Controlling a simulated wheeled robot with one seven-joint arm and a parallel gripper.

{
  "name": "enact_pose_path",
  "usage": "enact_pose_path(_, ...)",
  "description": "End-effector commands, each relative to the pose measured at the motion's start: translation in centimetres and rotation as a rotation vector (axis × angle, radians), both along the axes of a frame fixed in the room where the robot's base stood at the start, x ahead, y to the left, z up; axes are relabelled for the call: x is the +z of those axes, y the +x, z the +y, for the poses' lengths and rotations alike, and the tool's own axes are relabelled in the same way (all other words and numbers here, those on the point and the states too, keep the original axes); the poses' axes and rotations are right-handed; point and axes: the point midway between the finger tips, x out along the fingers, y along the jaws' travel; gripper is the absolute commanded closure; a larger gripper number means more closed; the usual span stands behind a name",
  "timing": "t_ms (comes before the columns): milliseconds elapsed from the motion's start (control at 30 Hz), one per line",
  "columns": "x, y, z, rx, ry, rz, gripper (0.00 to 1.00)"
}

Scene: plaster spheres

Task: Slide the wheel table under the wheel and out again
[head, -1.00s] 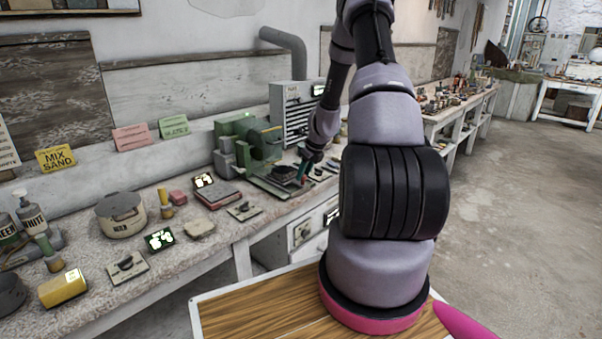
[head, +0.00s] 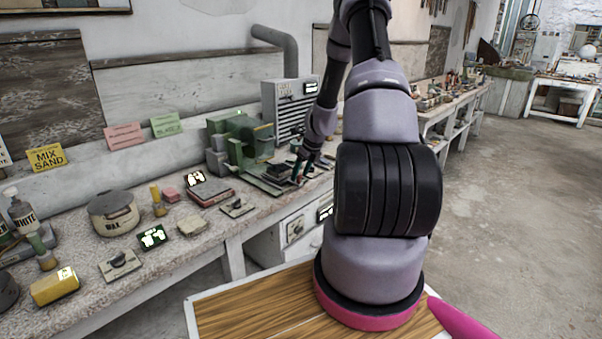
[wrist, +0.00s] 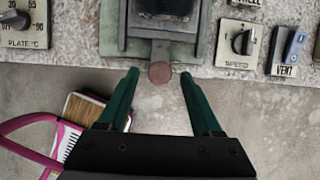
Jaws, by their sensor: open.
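The green wheel machine (head: 235,140) stands on the bench in the head view. Its wheel is hard to make out behind its housing. The wheel table, a dark flat slide (head: 276,172), lies at its front right. In the wrist view the grey front of the table (wrist: 160,30) points at me, with a round brownish knob (wrist: 160,73) on its end. My gripper (wrist: 160,76) is open, with one green finger on each side of the knob and a gap on both sides. In the head view my gripper (head: 300,172) is over the bench's front edge beside the table.
A SPEED dial (wrist: 237,43) and a VENT switch (wrist: 288,48) are right of the table in the wrist view; a PLATE dial (wrist: 22,25) is left. A grey slatted cabinet (head: 288,105) stands behind my gripper.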

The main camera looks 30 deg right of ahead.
Motion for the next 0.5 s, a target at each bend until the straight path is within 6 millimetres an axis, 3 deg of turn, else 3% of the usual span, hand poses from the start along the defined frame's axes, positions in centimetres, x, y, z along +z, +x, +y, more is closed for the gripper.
enact_pose_path(167, 0.9, -0.2, -0.1, 0.001, -0.002, -0.003, 0.34)
enact_pose_path(500, 6.9, -2.6, -1.0, 0.000, -0.002, -0.003, 0.34)
